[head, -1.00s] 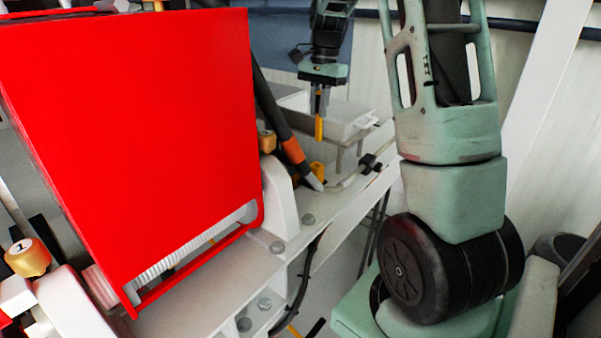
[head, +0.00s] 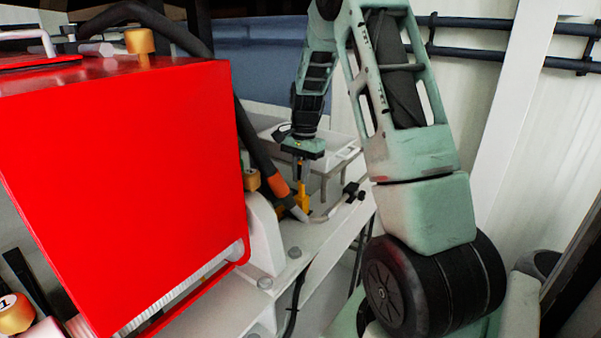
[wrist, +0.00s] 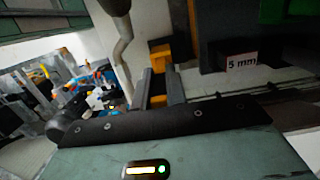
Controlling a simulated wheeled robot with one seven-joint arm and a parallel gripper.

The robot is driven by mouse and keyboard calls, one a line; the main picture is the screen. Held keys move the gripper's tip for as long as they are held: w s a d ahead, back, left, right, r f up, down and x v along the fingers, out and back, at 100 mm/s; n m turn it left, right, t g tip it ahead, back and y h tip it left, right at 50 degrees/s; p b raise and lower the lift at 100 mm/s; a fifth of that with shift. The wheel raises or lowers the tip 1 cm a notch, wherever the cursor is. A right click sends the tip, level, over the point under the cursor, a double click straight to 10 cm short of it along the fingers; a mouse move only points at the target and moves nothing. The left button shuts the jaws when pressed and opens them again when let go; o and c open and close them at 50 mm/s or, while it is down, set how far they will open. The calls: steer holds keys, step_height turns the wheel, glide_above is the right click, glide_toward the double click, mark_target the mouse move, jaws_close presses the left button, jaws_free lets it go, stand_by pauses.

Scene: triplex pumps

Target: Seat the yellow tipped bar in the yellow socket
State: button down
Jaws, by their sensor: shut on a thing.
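In the head view my gripper (head: 301,168) points down beside the red housing, at the far end of the white deck. It is shut on the yellow tipped bar (head: 302,192), which hangs upright below the fingers. Yellow also shows between the fingers in the wrist view (wrist: 158,101). A yellow block (wrist: 160,54) shows just beyond the fingertips there; it looks like the yellow socket. In the head view the bar's lower end meets or overlaps the yellow area at the deck. I cannot tell whether it is inside the socket.
The red housing (head: 120,190) fills the left. A dark hose with an orange band (head: 281,187) stands close left of my gripper. A white tray (head: 340,150) lies behind it. A "5 mm" label (wrist: 241,62) is at right in the wrist view.

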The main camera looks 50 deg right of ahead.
steer(key=shift+f, duration=0.55)
steer(key=c, duration=1.4)
jaws_free()
steer(key=shift+c, duration=0.2)
steer(key=shift+r, duration=0.15)
step_height(320, 180, up, 13)
steer(key=d+b, duration=0.1)
steer(key=b, duration=0.1)
steer(key=shift+d, duration=0.25)
